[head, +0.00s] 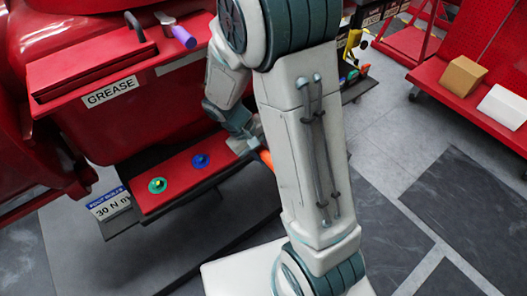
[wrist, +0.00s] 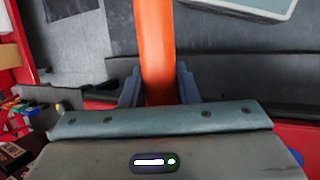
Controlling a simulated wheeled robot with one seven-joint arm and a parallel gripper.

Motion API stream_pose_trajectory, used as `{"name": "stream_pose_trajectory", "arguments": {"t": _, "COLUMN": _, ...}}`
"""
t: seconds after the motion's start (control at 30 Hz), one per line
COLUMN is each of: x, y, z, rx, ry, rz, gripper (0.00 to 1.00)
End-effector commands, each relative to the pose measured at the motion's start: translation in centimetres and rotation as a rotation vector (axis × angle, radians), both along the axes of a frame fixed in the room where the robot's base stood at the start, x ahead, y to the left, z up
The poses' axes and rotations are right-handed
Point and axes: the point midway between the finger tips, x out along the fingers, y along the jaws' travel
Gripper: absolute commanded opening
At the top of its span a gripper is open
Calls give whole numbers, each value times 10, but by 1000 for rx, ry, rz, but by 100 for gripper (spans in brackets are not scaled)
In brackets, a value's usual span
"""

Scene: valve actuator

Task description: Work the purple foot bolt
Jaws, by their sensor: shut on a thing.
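My gripper (wrist: 158,86) is shut on a long orange bar (wrist: 155,40), whose sides lie between the two fingers in the wrist view. In the head view a short piece of the orange bar (head: 266,159) shows beside my arm, low near the right end of the red foot ledge (head: 178,188). The ledge carries a green disc (head: 157,185) with a yellow centre and a blue disc (head: 200,161). I see no purple foot bolt; my arm covers part of that area. The bar's far end is out of view, so I cannot tell what it touches.
A red box labelled GREASE (head: 110,92) stands above the ledge, with a purple-handled item (head: 183,37) on top. A foot-bolt sign (head: 110,204) reads 30 N m. A red cart at right holds a brown box (head: 464,76) and a white box (head: 503,106). Floor between is clear.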

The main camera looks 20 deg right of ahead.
Motion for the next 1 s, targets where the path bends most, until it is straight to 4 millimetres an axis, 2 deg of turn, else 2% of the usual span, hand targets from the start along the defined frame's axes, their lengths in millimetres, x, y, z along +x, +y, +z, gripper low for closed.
{"name": "stream_pose_trajectory", "arguments": {"t": 1.0, "x": 0, "y": 0, "z": -17, "rx": -1, "ry": -1, "rz": -3, "gripper": 0}}
